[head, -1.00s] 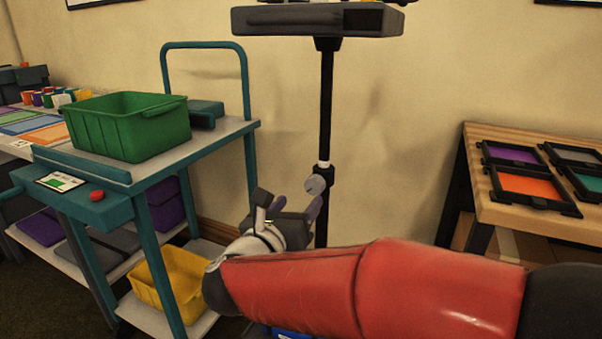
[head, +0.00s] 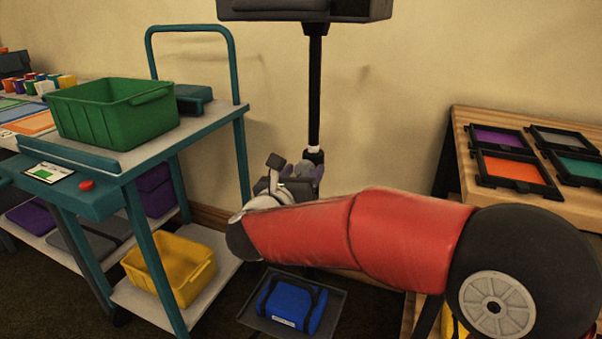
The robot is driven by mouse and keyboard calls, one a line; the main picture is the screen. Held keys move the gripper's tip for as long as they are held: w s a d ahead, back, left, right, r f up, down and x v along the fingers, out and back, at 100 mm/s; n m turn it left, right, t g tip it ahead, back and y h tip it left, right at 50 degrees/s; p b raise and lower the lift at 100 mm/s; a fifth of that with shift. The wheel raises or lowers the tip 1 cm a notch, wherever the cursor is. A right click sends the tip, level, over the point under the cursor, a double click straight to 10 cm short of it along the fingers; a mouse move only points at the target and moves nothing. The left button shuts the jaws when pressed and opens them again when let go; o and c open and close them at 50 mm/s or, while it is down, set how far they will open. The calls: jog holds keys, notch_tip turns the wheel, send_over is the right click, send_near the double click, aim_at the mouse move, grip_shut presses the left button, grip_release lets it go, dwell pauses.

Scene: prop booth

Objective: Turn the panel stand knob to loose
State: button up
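The panel stand has a black upright post (head: 315,90) with a dark grey panel (head: 305,9) on top, cut off by the upper edge. A white ring (head: 314,149) and a black collar (head: 315,157) sit low on the post. My gripper (head: 303,170) is at the post, just below the collar, with its greyish fingers in front of it. The round grey knob cannot be made out now; the gripper covers that spot. I cannot tell whether the fingers touch or grip the knob.
A teal cart (head: 238,125) with a green bin (head: 116,108) and a yellow bin (head: 170,268) stands close on the left. A wooden table (head: 470,200) with framed colour panels is on the right. A blue case (head: 291,303) lies on a tray (head: 335,302) below my arm.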

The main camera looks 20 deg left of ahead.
jog(key=c, duration=0.8)
jog(key=shift+c, duration=0.2)
jog(key=shift+f+n+b, duration=0.1)
jog(key=shift+n+b, duration=0.2)
jog(key=shift+b, duration=0.1)
jog(key=shift+f+n+b, duration=0.1)
jog(key=shift+n+b, duration=0.75)
jog(key=shift+n, duration=0.15)
jog(key=n+b, duration=0.1)
jog(key=n, duration=0.1)
jog(key=shift+a+n, duration=0.1)
jog(key=shift+n, duration=0.3)
jog(key=n, duration=0.6)
jog(key=n+p, duration=0.1)
jog(key=n, duration=0.5)
jog(key=shift+p, duration=0.3)
jog(key=shift+n, duration=0.3)
